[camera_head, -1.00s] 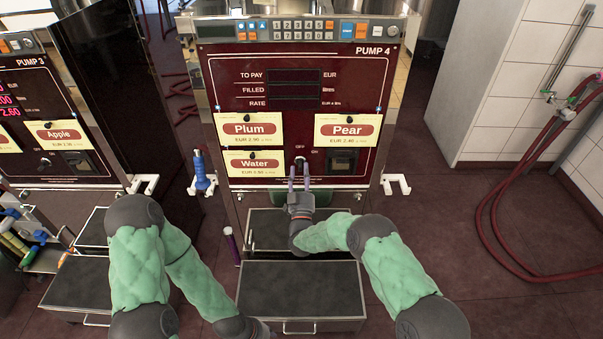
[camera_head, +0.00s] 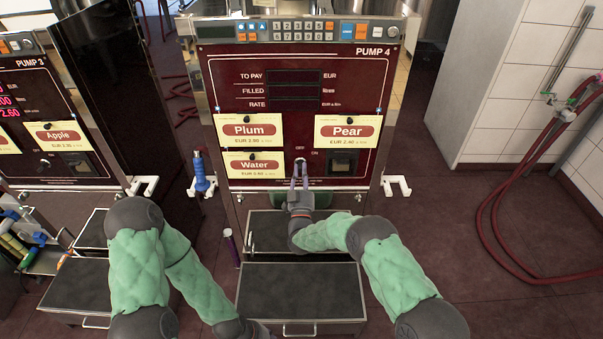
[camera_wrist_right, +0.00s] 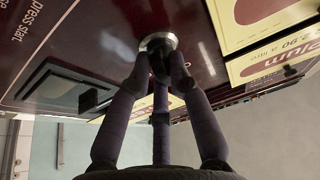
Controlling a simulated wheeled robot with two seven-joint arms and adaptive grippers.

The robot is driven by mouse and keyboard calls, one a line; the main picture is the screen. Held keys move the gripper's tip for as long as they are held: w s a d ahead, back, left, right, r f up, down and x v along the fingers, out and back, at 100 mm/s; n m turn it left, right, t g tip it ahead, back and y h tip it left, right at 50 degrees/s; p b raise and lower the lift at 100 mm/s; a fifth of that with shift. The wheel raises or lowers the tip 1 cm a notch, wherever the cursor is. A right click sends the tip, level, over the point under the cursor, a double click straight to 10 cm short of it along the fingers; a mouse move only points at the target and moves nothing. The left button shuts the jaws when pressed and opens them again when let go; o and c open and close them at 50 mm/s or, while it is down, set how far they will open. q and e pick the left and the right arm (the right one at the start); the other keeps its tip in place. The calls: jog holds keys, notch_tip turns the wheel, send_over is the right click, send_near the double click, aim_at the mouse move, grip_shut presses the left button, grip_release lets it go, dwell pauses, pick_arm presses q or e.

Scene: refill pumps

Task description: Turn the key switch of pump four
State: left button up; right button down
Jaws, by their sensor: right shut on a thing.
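Pump four (camera_head: 285,60) stands upright in front of me, with a dark red panel marked PUMP 4 and dark, unlit displays. Its key switch (camera_wrist_right: 157,42) has a round metal collar, with OFF and ON lettering around it in the head view. My right gripper (camera_head: 301,166) reaches up to the switch from below. In the right wrist view its purple fingers (camera_wrist_right: 160,75) are closed on the dark key in the collar. The fingers hide most of the key, so its exact angle is hard to read. My left gripper is at the bottom of the head view, its fingers out of sight.
Plum (camera_head: 247,130), Pear (camera_head: 347,131) and Water (camera_head: 254,166) labels surround the switch. A dark square window (camera_head: 342,162) is to its right. A blue nozzle (camera_head: 200,172) hangs at the pump's left side. Black-topped steps (camera_head: 300,290) stand below. Pump three (camera_head: 45,110) is at left.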

jog(key=m+b, duration=0.1)
jog(key=m+h+b, duration=0.1)
jog(key=m, duration=0.1)
jog(key=shift+a+f+m+h, duration=0.15)
jog(key=shift+m+h, duration=0.15)
jog(key=m+h+b, duration=0.2)
jog(key=m, duration=0.2)
jog(key=shift+a+g, duration=0.1)
jog(key=shift+g, duration=0.3)
jog(key=m+h+b, duration=0.1)
jog(key=m, duration=0.1)
jog(key=m+g+b, duration=0.1)
jog(key=m, duration=0.1)
jog(key=shift+a+m+h, duration=0.1)
jog(key=shift+m+h, duration=0.2)
jog(key=shift+h, duration=0.1)
jog(key=shift+m+g+h+b, duration=0.6)
jog(key=shift+m+g+b, duration=0.2)
jog(key=shift+m, duration=1)
jog(key=c, duration=1.1)
grip_release()
jog(key=shift+c, duration=0.2)
